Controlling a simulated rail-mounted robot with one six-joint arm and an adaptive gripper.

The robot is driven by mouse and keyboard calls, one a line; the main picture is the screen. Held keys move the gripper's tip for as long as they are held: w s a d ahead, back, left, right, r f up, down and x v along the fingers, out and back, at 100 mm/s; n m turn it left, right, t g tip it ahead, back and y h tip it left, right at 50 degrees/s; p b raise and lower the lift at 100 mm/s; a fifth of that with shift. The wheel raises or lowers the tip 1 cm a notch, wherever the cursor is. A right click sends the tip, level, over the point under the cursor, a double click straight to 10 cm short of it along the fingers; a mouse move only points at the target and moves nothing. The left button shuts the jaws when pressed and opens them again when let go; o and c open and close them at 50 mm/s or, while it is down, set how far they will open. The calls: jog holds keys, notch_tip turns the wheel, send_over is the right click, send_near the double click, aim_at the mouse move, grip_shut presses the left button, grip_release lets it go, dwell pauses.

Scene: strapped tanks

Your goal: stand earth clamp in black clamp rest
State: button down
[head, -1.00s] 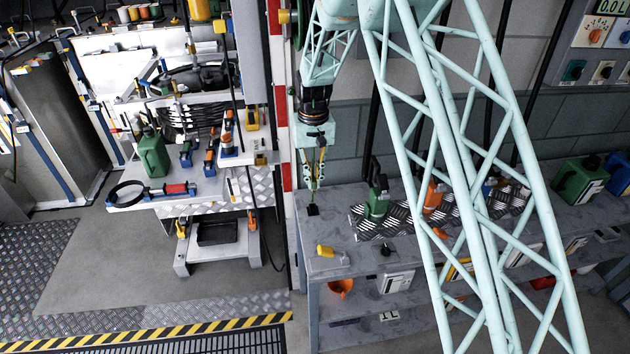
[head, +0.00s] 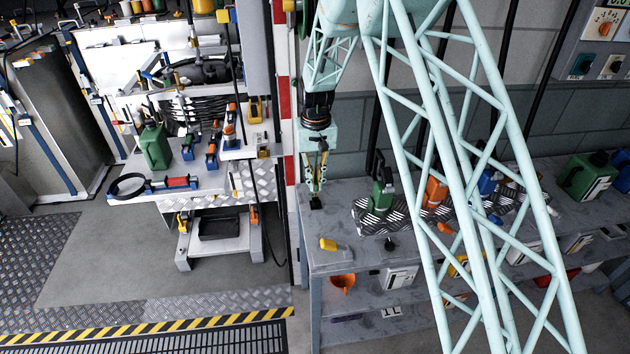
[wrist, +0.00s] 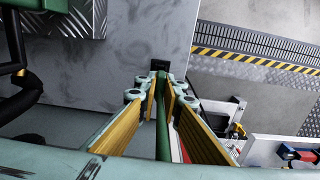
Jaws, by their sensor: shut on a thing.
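My gripper (head: 316,182) hangs over the left end of the grey workbench, pointing down. In the wrist view my gripper (wrist: 161,92) has its yellow-padded fingers closed on a slim green bar, seemingly the earth clamp (wrist: 162,130). The bar runs lengthwise between the fingers toward a small black block, seemingly the black clamp rest (wrist: 160,65). The black block also shows in the head view (head: 316,203), on the bench directly below the fingertips. I cannot tell whether the clamp's lower end touches or sits in it. The fingers hide much of the clamp.
The workbench (head: 350,262) carries a chequered plate (head: 365,216) with a green tool (head: 381,198) and an orange one (head: 436,193), right of my gripper. A yellow-handled item (head: 328,244) lies nearer the front. A red-and-white post (head: 284,110) stands close on the left.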

aim_at(315, 182)
jog(key=shift+f, duration=0.45)
jog(key=shift+f+b, duration=0.95)
jog(key=shift+f, duration=0.8)
dwell(2.4)
jog(key=c, duration=2.7)
grip_release()
jog(key=shift+r, duration=0.15)
jog(key=shift+r, duration=3.6)
